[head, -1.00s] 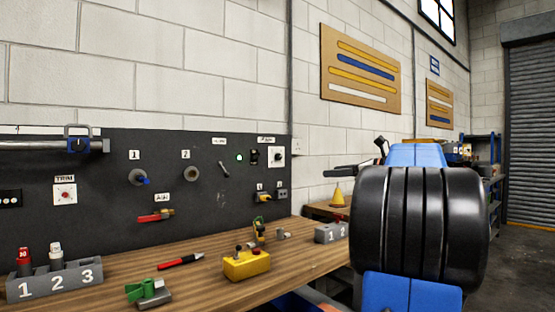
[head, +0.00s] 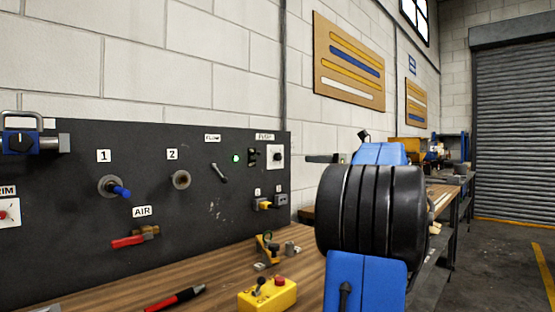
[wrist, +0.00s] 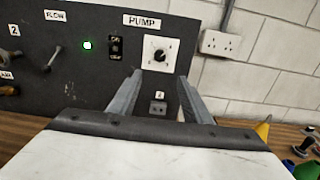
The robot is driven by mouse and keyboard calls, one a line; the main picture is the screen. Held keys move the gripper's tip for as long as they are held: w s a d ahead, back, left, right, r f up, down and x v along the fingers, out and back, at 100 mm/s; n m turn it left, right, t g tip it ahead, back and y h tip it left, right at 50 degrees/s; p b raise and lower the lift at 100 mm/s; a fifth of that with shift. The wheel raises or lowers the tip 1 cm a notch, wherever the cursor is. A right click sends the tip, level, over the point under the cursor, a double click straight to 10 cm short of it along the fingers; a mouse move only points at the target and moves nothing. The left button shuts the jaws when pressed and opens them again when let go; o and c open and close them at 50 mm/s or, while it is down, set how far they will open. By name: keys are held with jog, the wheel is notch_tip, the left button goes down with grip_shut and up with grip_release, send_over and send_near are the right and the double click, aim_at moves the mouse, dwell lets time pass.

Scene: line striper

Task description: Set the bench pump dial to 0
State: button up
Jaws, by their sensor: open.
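The pump dial (wrist: 160,55) is a black knob on a white square plate under a "PUMP" label, on the dark panel. In the head view the pump dial (head: 277,157) is near the panel's right edge. Its pointer setting is too small to read for sure. My gripper (wrist: 160,77) is open and empty in the wrist view. Its two fingers point at the panel, with the dial showing between and just above their tips. They appear short of the panel, not touching the knob. In the head view my arm hides most of the gripper.
An on/off switch (wrist: 116,48) and a green lamp (wrist: 88,45) are left of the dial. A small socket (wrist: 158,107) is below it. A wall outlet (wrist: 220,43) is to the right.

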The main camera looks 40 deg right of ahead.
aim_at(280, 157)
jog(key=w, duration=0.5)
jog(key=w+a, duration=0.1)
jog(key=w, duration=1.1)
jog(key=shift+a, duration=0.2)
jog(key=shift+c, duration=0.4)
jog(key=c, duration=1)
